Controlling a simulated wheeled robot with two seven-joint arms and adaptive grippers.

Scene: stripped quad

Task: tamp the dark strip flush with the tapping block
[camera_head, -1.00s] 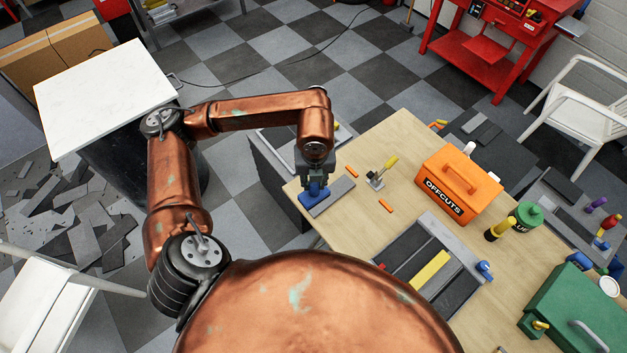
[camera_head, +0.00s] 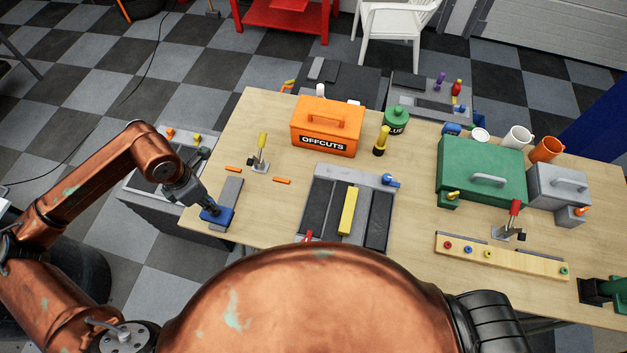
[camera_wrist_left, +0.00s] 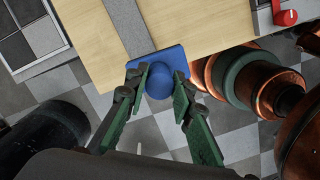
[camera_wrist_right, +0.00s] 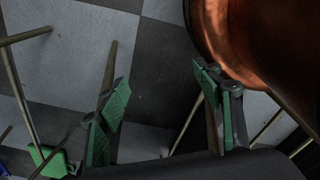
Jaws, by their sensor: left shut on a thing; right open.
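My left gripper (camera_head: 203,205) is shut on the knob of a blue block (camera_head: 216,216), which I take for the tapping block. In the left wrist view the fingers sit around the block's round knob (camera_wrist_left: 159,82). The blue block is at the table's front left edge, at the near end of a loose grey strip (camera_head: 229,190); I cannot tell whether it touches the table. Dark strips (camera_head: 379,222) lie in a grey tray (camera_head: 362,178), with a yellow bar (camera_head: 348,211) on them. My right gripper (camera_wrist_right: 162,100) is open and empty above the floor.
A green case (camera_head: 480,170) is to the right.

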